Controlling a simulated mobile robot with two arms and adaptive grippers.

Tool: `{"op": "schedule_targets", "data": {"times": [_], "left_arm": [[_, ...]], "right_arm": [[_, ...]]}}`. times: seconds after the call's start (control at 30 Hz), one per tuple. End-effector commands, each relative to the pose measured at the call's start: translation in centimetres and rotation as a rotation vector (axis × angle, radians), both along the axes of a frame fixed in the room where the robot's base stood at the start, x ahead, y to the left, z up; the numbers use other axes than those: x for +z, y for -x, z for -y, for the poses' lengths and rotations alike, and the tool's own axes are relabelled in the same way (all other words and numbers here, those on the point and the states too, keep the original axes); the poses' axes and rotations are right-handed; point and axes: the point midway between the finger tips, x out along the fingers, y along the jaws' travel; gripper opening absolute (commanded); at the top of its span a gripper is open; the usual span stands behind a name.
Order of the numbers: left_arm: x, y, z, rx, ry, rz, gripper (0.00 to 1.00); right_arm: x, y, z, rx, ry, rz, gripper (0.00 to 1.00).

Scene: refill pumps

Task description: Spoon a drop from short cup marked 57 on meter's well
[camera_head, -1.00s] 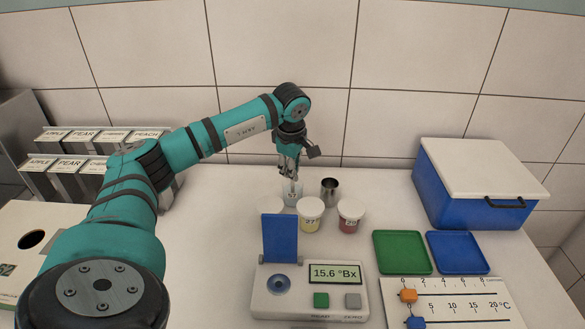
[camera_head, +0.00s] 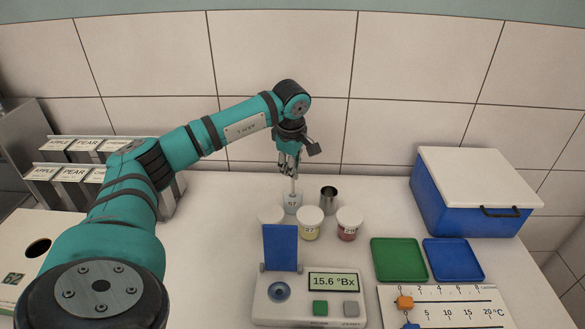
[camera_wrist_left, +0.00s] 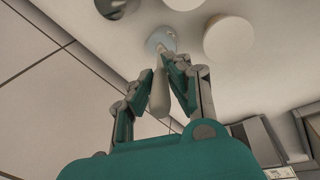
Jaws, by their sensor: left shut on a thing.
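The short cup marked 57 (camera_head: 292,206) stands upright on the white table. My left gripper (camera_head: 289,170) is above it, shut on the pale handle of a spoon (camera_head: 294,187). The handle also shows between the fingers in the left wrist view (camera_wrist_left: 159,95). The spoon's lower end reaches to the cup's mouth (camera_wrist_left: 161,38); its bowl and any drop cannot be made out. The meter (camera_head: 300,307) stands in front, its blue lid (camera_head: 281,249) raised, its round well (camera_head: 279,291) uncovered and its display at 15.6 °Bx. My right gripper is not in view.
A metal cup (camera_head: 328,197) stands close right of the cup. White-lidded cups, one yellow (camera_head: 310,226) and one red (camera_head: 348,226), stand between it and the meter. Green (camera_head: 399,259) and blue (camera_head: 454,259) trays and a cooler box (camera_head: 475,190) are at right.

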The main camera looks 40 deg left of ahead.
Motion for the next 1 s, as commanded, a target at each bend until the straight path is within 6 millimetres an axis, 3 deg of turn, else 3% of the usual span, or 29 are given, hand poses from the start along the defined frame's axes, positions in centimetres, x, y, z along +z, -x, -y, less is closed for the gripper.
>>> {"op": "schedule_targets", "data": {"times": [0.6, 1.0], "left_arm": [[5.2, 0.0, 0.0, 0.0, 0.0, 0.001, 0.0], [5.1, 0.0, 0.4, -0.021, 0.001, 0.0, 0.0]], "right_arm": [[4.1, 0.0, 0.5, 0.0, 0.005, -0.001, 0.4], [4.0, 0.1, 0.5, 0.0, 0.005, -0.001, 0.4]]}}
